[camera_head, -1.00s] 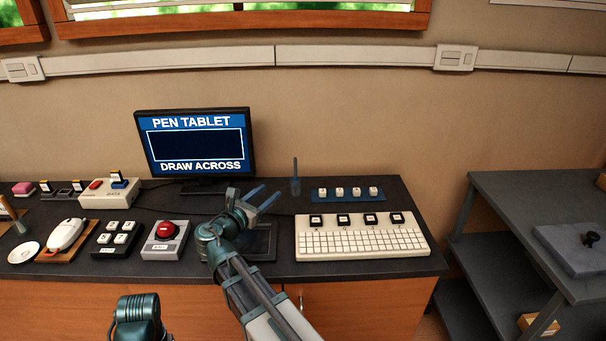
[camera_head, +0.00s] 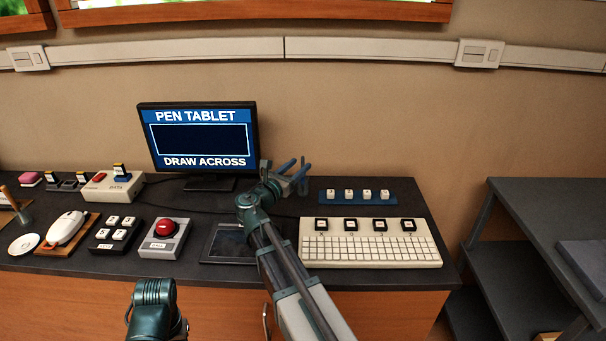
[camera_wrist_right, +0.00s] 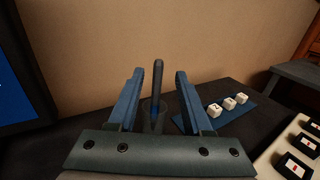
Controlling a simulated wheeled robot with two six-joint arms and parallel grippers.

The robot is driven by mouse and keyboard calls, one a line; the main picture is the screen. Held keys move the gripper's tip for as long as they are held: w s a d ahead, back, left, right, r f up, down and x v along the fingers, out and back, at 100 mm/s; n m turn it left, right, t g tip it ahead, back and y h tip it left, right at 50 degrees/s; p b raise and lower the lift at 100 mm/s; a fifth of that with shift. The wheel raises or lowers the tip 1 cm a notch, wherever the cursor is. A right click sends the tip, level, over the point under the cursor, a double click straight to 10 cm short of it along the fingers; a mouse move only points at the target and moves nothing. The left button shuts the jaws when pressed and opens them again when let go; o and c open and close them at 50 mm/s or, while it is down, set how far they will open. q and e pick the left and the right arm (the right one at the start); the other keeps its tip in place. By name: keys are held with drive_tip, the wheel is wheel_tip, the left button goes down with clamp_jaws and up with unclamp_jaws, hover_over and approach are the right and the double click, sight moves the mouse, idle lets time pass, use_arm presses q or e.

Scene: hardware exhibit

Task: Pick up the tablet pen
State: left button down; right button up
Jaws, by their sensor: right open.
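The tablet pen (camera_wrist_right: 158,80) is a dark slim stick standing upright in a small holder (camera_wrist_right: 154,120) on the counter. In the wrist view it shows between my two blue fingers and beyond them, touching neither. My right gripper (camera_head: 294,168) is open and empty, close in front of the pen; it fills the lower middle of the wrist view (camera_wrist_right: 155,88). In the head view the fingers overlap the pen and its holder, so the pen is partly hidden there. My left gripper is not in view; only a dark part of my left arm shows at the bottom.
The drawing tablet (camera_head: 229,243) lies below my right arm. A white keyboard (camera_head: 370,252) and a blue strip with white keys (camera_head: 352,197) lie to the right. The monitor (camera_head: 198,138) stands at the back left, and a red button box (camera_head: 164,238) is left of the tablet.

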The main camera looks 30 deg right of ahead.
drive_tip(key=shift+x, duration=3.3)
drive_tip(key=shift+w+a, duration=0.1)
drive_tip(key=shift+w, duration=0.05)
clamp_jaws()
